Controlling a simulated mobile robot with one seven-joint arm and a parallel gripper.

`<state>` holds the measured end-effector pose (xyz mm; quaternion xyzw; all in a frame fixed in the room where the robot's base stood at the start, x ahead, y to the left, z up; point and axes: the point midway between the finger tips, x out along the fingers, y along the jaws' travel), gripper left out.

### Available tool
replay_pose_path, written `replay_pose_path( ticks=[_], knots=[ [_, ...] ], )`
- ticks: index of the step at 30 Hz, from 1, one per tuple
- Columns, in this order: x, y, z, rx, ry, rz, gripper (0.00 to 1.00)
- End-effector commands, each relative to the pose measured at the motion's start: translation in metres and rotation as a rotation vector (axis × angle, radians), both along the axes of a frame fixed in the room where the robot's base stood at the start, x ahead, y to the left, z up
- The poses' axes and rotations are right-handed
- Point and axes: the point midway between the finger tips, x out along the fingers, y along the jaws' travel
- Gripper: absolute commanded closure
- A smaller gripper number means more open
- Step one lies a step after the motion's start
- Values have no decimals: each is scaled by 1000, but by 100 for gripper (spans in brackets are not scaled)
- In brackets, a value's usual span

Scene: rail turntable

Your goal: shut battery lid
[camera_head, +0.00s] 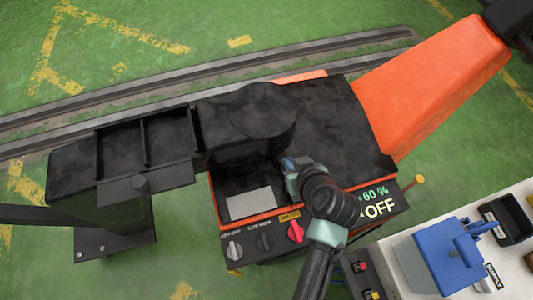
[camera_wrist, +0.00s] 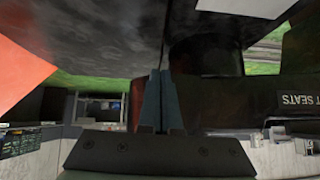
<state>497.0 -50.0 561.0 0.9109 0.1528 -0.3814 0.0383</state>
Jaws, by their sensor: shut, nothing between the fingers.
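An orange machine with a black top (camera_head: 345,125) stands in the middle of the head view. Its front has an open dark recess with a pale grey plate (camera_head: 250,203) at the bottom. I cannot tell for sure which panel is the battery lid. My gripper (camera_head: 286,163) is at the right side of the recess, by the black top; its tips are partly hidden there. In the wrist view my gripper (camera_wrist: 159,76) has both fingers together with nothing between them. A large dark surface (camera_wrist: 90,35) fills the upper left, close to the fingers; contact is unclear.
A front panel carries a red knob (camera_head: 296,231), other knobs and a display (camera_head: 377,200) reading 60 % and OFF. A black part with trays (camera_head: 145,185) extends left. An orange beam (camera_head: 430,85) rises right. A bench with a blue box (camera_head: 447,258) stands lower right. Rails (camera_head: 90,107) run behind.

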Motion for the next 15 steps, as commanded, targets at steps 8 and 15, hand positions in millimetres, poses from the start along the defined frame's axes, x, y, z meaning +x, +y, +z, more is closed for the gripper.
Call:
replay_pose_path(
  ticks=[8,15],
  knots=[
    [32,12,-38,-1,-1,3,100],
    [56,22,-61,0,-1,2,100]
  ],
)
